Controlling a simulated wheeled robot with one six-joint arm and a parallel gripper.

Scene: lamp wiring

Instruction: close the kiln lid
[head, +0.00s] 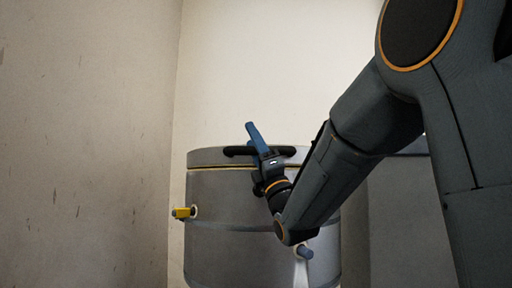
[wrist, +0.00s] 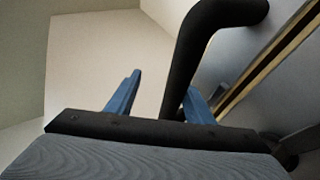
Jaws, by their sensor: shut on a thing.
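The kiln (head: 225,245) is a grey drum in the middle of the head view. Its grey lid (head: 205,157) lies about level on top, with a thin gold band along the seam; I cannot tell whether a small gap is there. A black bar handle (head: 238,151) is on the front of the lid. My gripper (head: 253,135) is at this handle, its blue fingers pointing up. In the wrist view, the handle (wrist: 208,40) runs down between my fingers (wrist: 160,95), close to the right one. My gripper is shut on it.
A yellow plug (head: 183,212) sticks out of the kiln's left side, and a blue-grey knob (head: 305,252) sits low on its front, below my arm. Bare walls stand at the left (head: 90,140) and behind. A grey surface (head: 395,220) is right of the kiln.

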